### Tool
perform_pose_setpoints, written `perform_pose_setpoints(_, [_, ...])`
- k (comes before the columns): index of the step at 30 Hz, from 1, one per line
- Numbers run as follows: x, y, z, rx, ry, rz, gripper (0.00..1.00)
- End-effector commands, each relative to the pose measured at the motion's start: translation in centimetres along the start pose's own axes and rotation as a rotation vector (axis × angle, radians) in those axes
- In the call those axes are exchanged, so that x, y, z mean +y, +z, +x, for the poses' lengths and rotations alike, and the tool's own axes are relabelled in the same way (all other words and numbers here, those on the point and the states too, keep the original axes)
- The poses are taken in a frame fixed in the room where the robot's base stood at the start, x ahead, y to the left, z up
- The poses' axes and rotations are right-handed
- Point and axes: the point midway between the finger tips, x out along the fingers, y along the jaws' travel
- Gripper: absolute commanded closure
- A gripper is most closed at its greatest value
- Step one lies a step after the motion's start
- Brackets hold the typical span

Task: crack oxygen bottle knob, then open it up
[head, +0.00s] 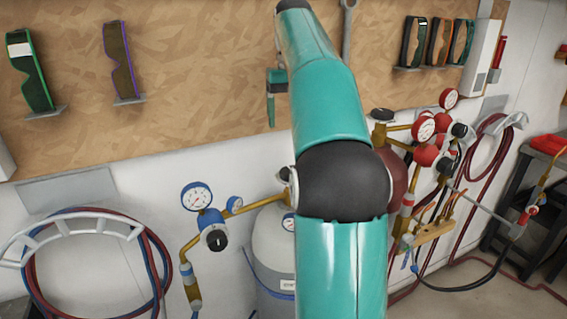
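The grey oxygen bottle (268,243) stands against the wall at the lower middle, partly covered by my teal arm. A brass pipe (262,201) runs left from its top to a blue regulator with a black knob (215,238).
A dark red bottle (374,182) with red gauges (424,129) stands right of my arm. Coiled hoses hang on a white rack (75,222) at left and a hook at right. Goggles (30,70) sit on the board. A dark bench (520,190) stands far right.

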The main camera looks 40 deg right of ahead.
Motion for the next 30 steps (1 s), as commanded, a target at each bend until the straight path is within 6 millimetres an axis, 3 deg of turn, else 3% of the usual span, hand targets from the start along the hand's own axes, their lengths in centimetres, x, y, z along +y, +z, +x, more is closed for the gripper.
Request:
perform_pose_setpoints(5, [0.1,0.5,1.8,-0.002,0.0,0.001,0.23])
perform_pose_setpoints(21, [-0.1,0.3,11.7,-0.002,-0.001,-0.002,0.23])
perform_pose_setpoints(30, [-0.3,0.1,13.6,0.0,0.0,-0.004,0.23])
